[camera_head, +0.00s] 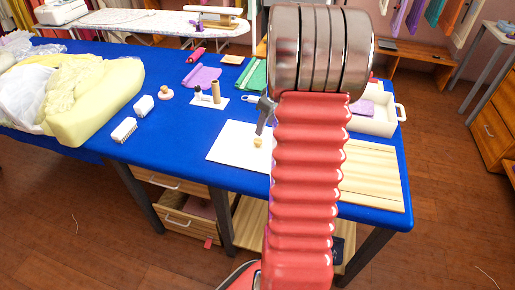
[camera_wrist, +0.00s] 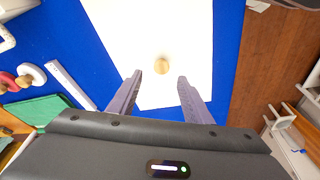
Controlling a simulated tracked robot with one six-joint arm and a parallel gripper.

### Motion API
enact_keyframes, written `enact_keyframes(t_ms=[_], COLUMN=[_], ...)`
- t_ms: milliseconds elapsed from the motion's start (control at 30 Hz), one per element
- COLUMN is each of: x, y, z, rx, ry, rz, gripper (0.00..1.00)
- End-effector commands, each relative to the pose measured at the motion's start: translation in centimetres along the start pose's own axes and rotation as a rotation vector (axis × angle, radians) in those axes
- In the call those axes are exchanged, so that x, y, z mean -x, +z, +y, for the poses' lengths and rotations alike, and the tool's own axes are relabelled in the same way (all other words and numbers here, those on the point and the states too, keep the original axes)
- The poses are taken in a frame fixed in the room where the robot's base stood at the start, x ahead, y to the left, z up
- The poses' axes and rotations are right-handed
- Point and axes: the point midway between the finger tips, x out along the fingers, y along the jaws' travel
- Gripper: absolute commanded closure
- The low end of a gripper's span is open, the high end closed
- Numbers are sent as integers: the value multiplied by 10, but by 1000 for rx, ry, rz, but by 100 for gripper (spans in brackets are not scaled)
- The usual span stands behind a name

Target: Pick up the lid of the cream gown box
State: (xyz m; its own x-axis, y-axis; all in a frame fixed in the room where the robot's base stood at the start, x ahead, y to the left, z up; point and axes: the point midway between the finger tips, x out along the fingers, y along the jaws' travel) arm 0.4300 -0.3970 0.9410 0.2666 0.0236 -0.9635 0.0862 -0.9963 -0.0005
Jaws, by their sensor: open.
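The lid (camera_head: 232,140) is a flat, pale cream panel lying on the blue table, with a small wooden knob (camera_head: 258,142) on top. In the wrist view the lid (camera_wrist: 185,30) lies under my gripper, and its knob (camera_wrist: 161,65) shows just beyond the gap between the fingers. The cream box (camera_head: 378,122) stands to the right on the table, partly hidden behind my red arm. My gripper (camera_wrist: 160,79) is open and empty, its fingers on either side of the knob's line. In the head view my gripper (camera_head: 264,116) shows above the lid, partly hidden by my arm.
A wooden board (camera_head: 372,178) lies at the table's front right. Brushes (camera_head: 124,130), a small stand with bottles (camera_head: 210,98), folded purple cloth (camera_head: 202,77) and a yellow garment pile (camera_head: 90,95) are on the blue table (camera_head: 180,130). An ironing board (camera_head: 150,22) stands behind.

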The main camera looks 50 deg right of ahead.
Motion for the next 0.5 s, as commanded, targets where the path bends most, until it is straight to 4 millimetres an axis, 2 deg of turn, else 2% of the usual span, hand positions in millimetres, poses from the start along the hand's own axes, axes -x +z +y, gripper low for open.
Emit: enact_keyframes(t_ms=[100,233,500], x=[-20,-36,-43], y=[1,1,0], z=[-1,0,0], rx=[0,-1,-1], ry=[-3,-2,1], rz=[-3,-2,0], gripper=[55,55,55])
